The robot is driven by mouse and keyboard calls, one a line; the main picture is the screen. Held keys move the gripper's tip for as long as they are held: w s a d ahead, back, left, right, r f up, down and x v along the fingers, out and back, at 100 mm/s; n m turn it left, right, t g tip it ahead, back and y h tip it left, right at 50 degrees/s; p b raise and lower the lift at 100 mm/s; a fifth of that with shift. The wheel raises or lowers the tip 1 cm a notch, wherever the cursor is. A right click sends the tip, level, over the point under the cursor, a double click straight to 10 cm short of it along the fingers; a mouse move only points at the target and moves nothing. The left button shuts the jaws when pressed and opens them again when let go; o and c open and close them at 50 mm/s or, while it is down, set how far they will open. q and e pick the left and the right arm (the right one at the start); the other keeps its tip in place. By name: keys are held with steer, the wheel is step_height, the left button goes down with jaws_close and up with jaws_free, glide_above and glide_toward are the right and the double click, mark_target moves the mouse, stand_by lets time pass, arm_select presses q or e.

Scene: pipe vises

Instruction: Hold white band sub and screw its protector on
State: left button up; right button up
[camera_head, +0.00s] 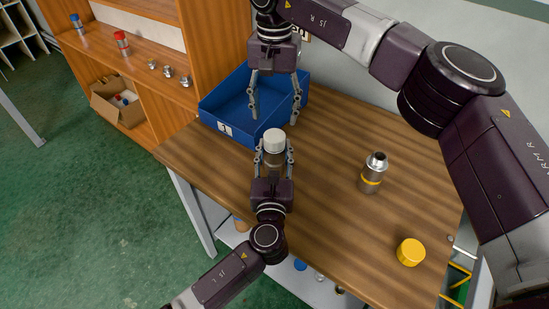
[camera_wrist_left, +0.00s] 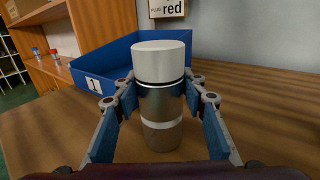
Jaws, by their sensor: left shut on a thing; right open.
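The white band sub (camera_head: 274,162) is a grey metal cylinder standing upright at the near edge of the blue tray. In the left wrist view its white band (camera_wrist_left: 162,125) shows low on the body. The white protector (camera_head: 274,137) sits upright on its top, with a thin dark line below it (camera_wrist_left: 160,60); I cannot tell how tightly it is screwed. My left gripper (camera_head: 274,152) is shut on the sub, one finger on each side. My right gripper (camera_head: 275,117) is open and empty above and behind the protector, pointing down over the tray.
The blue tray (camera_head: 212,106) with label 1 is close behind the sub. A yellow-banded sub (camera_head: 371,180) stands to the right, and a yellow cap (camera_head: 410,252) lies near the table's right side. The wooden shelf (camera_head: 140,60) at left holds small parts. Middle table is clear.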

mark_target(274, 135)
steer(key=shift+n, duration=2.2)
steer(key=shift+f, duration=0.1)
steer(key=shift+f, duration=3.9)
steer(key=shift+c, duration=0.2)
